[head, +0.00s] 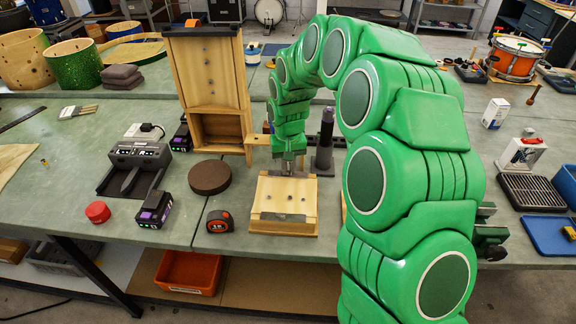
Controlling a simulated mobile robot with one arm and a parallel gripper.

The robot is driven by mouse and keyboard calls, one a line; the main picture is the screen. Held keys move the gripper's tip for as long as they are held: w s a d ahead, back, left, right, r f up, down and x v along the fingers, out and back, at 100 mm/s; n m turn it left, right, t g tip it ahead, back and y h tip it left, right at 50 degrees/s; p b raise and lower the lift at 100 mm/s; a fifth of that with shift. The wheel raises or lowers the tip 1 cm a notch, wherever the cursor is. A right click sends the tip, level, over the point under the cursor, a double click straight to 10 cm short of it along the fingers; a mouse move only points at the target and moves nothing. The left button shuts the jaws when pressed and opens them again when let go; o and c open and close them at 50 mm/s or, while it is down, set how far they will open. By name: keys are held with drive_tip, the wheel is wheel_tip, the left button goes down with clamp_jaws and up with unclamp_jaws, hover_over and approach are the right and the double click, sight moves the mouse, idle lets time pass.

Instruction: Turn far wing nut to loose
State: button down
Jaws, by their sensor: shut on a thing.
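A small pale wooden box or jig (284,222) sits on the green bench near its front edge, with small metal fittings on its top and front. My green arm reaches over from the right, and my gripper (288,168) points down at the far edge of this jig. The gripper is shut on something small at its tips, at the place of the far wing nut. The wing nut itself is too small and too covered by the gripper to make out.
A tall wooden frame (207,85) stands just behind and left. A dark round disc (210,177), a tape measure (220,221) and a purple-black battery (155,209) lie left of the jig. A dark cylindrical post (325,140) stands close to the gripper's right.

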drive_tip(key=n, duration=2.2)
drive_tip(key=shift+n, duration=0.4)
drive_tip(key=n, duration=0.3)
drive_tip(key=shift+n, duration=2.2)
